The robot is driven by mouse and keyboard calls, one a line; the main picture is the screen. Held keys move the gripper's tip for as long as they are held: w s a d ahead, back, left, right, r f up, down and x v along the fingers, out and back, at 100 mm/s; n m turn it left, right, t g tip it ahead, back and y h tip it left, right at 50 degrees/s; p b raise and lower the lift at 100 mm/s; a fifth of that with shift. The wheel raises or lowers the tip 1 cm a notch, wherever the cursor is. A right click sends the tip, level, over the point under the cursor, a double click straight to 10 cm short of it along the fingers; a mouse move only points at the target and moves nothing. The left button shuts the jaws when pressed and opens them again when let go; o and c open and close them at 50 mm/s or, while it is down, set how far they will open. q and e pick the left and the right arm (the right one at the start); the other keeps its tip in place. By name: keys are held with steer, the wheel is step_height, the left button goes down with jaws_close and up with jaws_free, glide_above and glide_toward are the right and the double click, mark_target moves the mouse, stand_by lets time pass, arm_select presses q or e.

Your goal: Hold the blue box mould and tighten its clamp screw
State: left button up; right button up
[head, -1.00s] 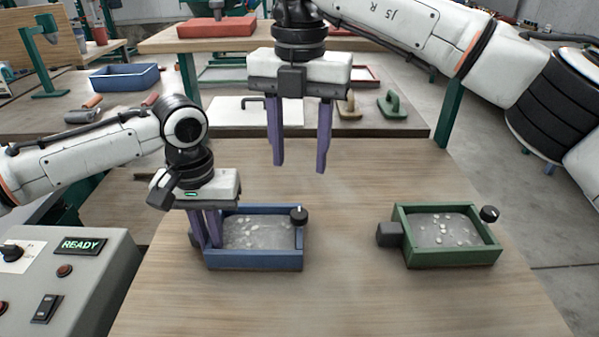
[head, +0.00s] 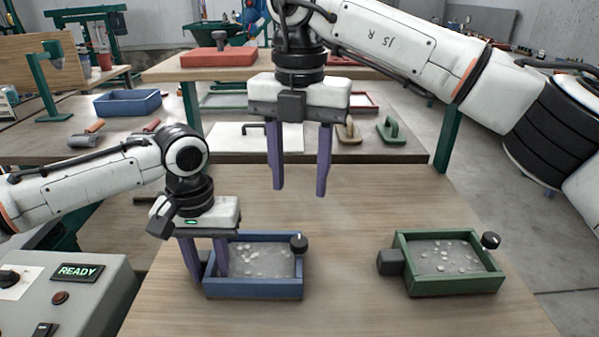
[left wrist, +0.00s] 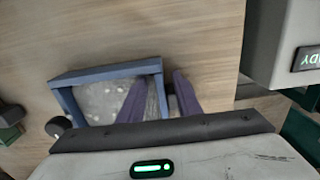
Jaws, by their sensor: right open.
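The blue box mould (head: 255,289) stands on the near table, filled with grey material with pale flecks. Its black clamp screw knob (head: 299,243) sits at the far right corner. My left gripper (head: 209,277) straddles the mould's left wall, one finger inside and one outside. In the left wrist view, the blue mould (left wrist: 105,74) has its wall between the spread fingers (left wrist: 158,88), with a visible gap at the inner finger. The knob also shows there (left wrist: 58,126). My right gripper (head: 300,190) is open and empty, above and behind the mould, apart from the knob.
A green box mould (head: 455,287) with a grey block and black knob stands to the right. A grey control box with a READY display (head: 77,272) is at the left. The tabletop between the moulds is clear. Trowels and a blue tray (head: 128,103) lie on the table behind.

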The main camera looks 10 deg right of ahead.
arm_select(q)
step_height(320, 180, up, 12)
stand_by(0.6)
steer(key=shift+r, duration=0.1)
step_height(320, 180, up, 7)
steer(key=p, duration=0.5)
stand_by(0.8)
